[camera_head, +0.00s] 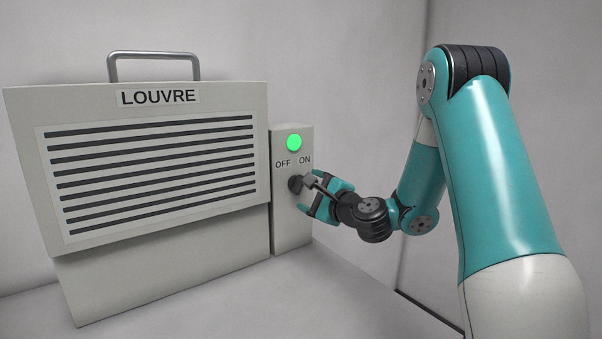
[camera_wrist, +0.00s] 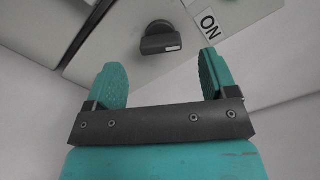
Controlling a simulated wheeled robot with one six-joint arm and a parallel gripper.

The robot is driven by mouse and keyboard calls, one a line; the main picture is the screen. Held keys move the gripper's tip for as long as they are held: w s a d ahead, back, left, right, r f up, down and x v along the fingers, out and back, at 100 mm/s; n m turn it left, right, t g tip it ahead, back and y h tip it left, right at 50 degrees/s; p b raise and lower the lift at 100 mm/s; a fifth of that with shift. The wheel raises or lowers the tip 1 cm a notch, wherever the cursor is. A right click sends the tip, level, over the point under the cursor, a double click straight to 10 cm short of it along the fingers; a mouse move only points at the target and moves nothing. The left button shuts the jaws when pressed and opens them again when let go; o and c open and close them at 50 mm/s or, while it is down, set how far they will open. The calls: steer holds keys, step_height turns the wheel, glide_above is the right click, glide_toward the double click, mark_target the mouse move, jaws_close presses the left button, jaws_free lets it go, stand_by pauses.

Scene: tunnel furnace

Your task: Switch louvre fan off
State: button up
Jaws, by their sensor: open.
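The louvre fan (camera_head: 165,230) is a light grey box with dark slats and a LOUVRE label. Its control box (camera_head: 292,225) stands at its right side, with a lit green lamp (camera_head: 294,143) above OFF and ON labels. The dark rotary knob (camera_head: 295,184) sits below the labels, partly hidden by my gripper (camera_head: 322,196) in the head view. In the wrist view the knob (camera_wrist: 160,38) shows a pale mark at its right end, toward the ON label (camera_wrist: 209,22). My gripper (camera_wrist: 165,78) is open and empty, its fingers on either side of the knob's line but apart from it.
A metal handle (camera_head: 153,54) rises from the top of the louvre box. The pale surface (camera_head: 330,300) in front of the control box is clear. A plain wall (camera_head: 330,60) stands behind.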

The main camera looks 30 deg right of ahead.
mark_target(300, 186)
steer(key=w+p, duration=0.2)
steer(key=w, duration=0.3)
steer(key=shift+a, duration=0.1)
steer(key=c, duration=0.9)
